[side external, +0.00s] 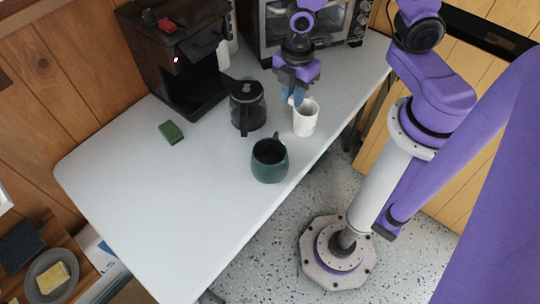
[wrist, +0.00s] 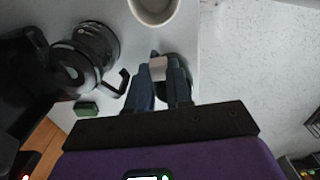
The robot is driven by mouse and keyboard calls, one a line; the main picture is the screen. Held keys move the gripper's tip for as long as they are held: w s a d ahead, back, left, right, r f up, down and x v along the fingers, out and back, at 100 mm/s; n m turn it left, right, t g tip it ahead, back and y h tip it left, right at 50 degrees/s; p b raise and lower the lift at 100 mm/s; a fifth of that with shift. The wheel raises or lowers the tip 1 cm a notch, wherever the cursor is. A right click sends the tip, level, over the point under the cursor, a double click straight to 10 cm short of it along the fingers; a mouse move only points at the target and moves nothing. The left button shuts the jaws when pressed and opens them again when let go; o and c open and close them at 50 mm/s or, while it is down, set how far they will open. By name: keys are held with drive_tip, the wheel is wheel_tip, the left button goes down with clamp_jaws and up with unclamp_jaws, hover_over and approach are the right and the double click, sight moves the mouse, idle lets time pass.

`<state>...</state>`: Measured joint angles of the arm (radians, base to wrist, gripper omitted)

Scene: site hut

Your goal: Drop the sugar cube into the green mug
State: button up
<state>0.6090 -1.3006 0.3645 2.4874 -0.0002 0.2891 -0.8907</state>
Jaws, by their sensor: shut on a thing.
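The green mug (side external: 269,164) stands upright near the table's front edge, with its dark opening facing up. My gripper (side external: 294,98) is raised above the table and appears up and right of the green mug in the side view. In the wrist view my gripper (wrist: 159,72) is shut on a pale sugar cube (wrist: 158,64) between the blue fingertips. A dark round shape behind the fingers there looks like the green mug (wrist: 180,66), partly hidden. The cube is hard to make out in the side view.
A white mug (side external: 306,120) stands close to the green mug; it also shows in the wrist view (wrist: 153,10). A glass carafe (side external: 247,110) is left of it. A coffee machine (side external: 178,70), toaster oven (side external: 340,22) and small green block (side external: 171,132) are farther off. The table's left is clear.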

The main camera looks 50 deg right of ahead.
drive_tip(key=s+a+r, duration=0.1)
drive_tip(key=a+r, duration=0.2)
drive_tip(key=a, duration=0.6)
drive_tip(key=shift+s+d+f, duration=0.1)
drive_tip(key=shift+f, duration=2.7)
drive_tip(key=o, duration=0.8)
drive_tip(key=shift+c, duration=0.2)
wheel_tip(320, 180, up, 18)
drive_tip(key=shift+f, duration=0.25)
drive_tip(key=s+d+f+m, duration=0.1)
drive_tip(key=s+d+m, duration=0.4)
drive_tip(key=s+d, duration=0.5)
drive_tip(key=shift+s+d+m, duration=0.3)
drive_tip(key=shift+s, duration=0.35)
